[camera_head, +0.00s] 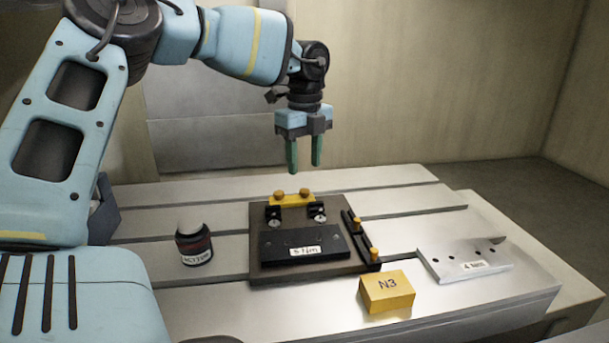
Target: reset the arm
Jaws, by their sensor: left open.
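My left arm comes in from the left and reaches over the back of the slotted metal table (180,221). My left gripper (304,168) points straight down with its two green fingers apart and nothing between them. It hangs in the air above and behind the dark base plate (262,272), clear of everything on the table. My right gripper does not show in this view.
The base plate carries a black block (285,247) with a white label and a yellow clamp piece (290,200). A dark jar (194,246) stands to its left. A yellow N3 block (387,292) and a silver plate (462,259) lie to the right.

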